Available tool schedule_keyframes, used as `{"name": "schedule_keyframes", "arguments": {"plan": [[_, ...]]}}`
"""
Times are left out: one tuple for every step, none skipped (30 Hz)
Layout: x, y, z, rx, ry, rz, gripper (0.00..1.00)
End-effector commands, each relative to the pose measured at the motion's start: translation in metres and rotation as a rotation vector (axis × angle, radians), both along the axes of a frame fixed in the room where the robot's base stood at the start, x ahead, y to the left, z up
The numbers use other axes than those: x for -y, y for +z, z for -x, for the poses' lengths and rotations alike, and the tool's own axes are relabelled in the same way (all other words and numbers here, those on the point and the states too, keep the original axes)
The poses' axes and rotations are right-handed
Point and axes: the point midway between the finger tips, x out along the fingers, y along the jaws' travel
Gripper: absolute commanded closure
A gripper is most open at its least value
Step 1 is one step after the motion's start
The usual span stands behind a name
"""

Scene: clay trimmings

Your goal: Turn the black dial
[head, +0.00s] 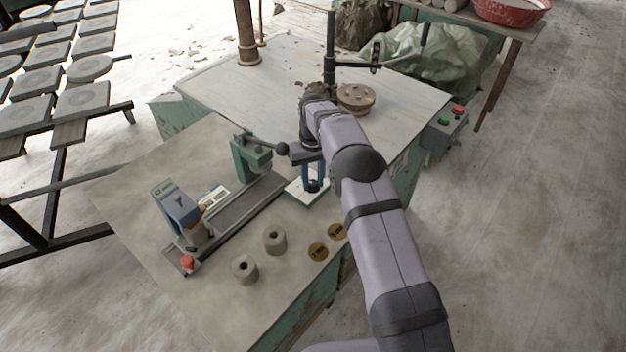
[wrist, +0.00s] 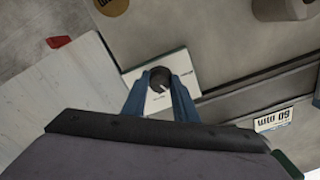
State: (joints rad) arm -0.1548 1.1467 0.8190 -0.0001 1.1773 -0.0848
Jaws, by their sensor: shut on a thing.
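The black dial (head: 313,186) sits on a small white plate (head: 298,194) on the grey-brown bench top, below my gripper in the head view. My gripper (head: 313,182) points down with its blue fingers on either side of the dial and is shut on it. In the wrist view the dial (wrist: 159,79) shows as a dark round knob with a light mark, between the two blue fingertips (wrist: 159,88). The white plate (wrist: 182,70) shows around it, with small print partly hidden by the fingers.
Left of the dial stand a green clamp (head: 250,158) with a black ball lever, a dark rail and a blue device (head: 177,208). A pale raised table (head: 270,80) stands behind.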

Motion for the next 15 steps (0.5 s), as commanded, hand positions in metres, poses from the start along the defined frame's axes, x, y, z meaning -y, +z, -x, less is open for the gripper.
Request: {"name": "schedule_keyframes", "arguments": {"plan": [[-0.0004,0.0026,-0.0019,0.007,0.001,-0.001,0.96],[-0.0004,0.0026,-0.0019,0.007,0.001,-0.001,0.72],[-0.0004,0.0025,-0.0019,0.007,0.001,-0.001,0.62],[-0.0003,0.0024,-0.0017,0.006,0.001,0.0,0.55],[-0.0003,0.0022,-0.0016,0.006,0.001,-0.001,0.55],[-0.0002,0.0019,-0.0014,0.005,0.001,-0.001,0.55],[-0.0002,0.0018,-0.0013,0.005,0.001,-0.001,0.55],[-0.0002,0.0016,-0.0012,0.004,0.001,-0.001,0.55],[-0.0002,0.0014,-0.0011,0.004,0.001,-0.001,0.55],[-0.0001,0.0012,-0.001,0.003,0.001,-0.001,0.55],[-0.0001,0.0011,-0.0009,0.003,0.001,-0.001,0.55],[-0.0001,0.0011,-0.0009,0.003,0.001,-0.001,0.55],[-0.0001,0.0013,-0.0009,0.003,0.001,-0.001,0.55],[-0.0001,0.0018,-0.0009,0.003,0.001,-0.001,0.55],[-0.0002,0.003,-0.0011,0.004,0.001,-0.001,0.55]]}}
